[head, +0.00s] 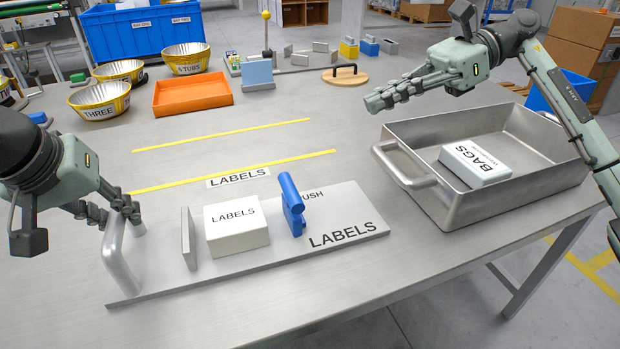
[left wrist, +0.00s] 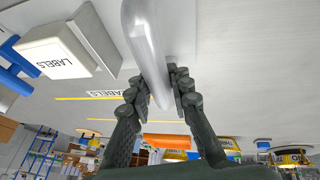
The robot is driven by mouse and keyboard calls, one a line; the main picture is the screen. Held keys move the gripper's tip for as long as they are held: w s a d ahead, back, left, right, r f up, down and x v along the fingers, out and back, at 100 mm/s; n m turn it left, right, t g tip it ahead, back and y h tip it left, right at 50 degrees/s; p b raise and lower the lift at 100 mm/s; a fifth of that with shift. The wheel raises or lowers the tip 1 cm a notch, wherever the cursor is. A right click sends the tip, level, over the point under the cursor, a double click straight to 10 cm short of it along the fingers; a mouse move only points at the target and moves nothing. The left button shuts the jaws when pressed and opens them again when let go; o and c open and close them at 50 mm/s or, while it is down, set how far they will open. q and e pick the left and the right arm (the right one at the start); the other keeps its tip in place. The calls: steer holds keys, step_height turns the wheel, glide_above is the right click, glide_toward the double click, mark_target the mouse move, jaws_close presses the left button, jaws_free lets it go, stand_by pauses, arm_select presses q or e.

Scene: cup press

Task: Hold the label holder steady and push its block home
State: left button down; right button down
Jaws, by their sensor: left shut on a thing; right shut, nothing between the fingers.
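The label holder (head: 340,255) is a flat grey plate marked LABELS and PUSH on the table. A white block (head: 237,228) marked LABELS sits on it, between an upright grey plate (head: 188,238) on the left and a blue upright handle piece (head: 291,204) on the right. A gap shows between the block and each. My left gripper (head: 138,222) is shut on the holder's grey handle (head: 113,262) at its left end. The handle (left wrist: 146,50) also shows between the fingers in the left wrist view. My right gripper (head: 374,103) is shut and empty, above the table, right of and beyond the holder.
A metal tray (head: 465,208) with a white BAGS block (head: 476,165) stands right of the holder. Behind are an orange tray (head: 193,95), labelled tins (head: 101,99), a blue bin (head: 145,32) and a round wooden board (head: 345,76). The table's middle is clear.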

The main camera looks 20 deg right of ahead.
mark_target(291, 205)
arm_select(q)
steer(key=shift+f, duration=0.15)
arm_select(e)
steer(key=a+f+h, duration=0.1)
steer(key=a+f, duration=0.1)
steer(key=f, duration=0.2)
steer(key=a+f+n+h, duration=0.1)
steer(key=a+f, duration=0.1)
steer(key=f, duration=0.2)
steer(key=s+a+f+g+h, duration=0.1)
steer(key=a+f, duration=0.1)
steer(key=f, duration=0.2)
steer(key=shift+a+f+n, duration=0.1)
steer(key=shift+a+n, duration=0.2)
steer(key=shift+n, duration=0.1)
steer(key=a, duration=0.3)
steer(key=shift+a, duration=0.2)
steer(key=shift+w+a+r, duration=0.1)
steer(key=shift+a+r, duration=0.15)
steer(key=shift+a, duration=0.2)
steer(key=a, duration=0.7)
steer(key=shift+w+r, duration=0.1)
steer(key=shift+a, duration=0.2)
arm_select(q)
steer(key=shift+d, duration=0.1)
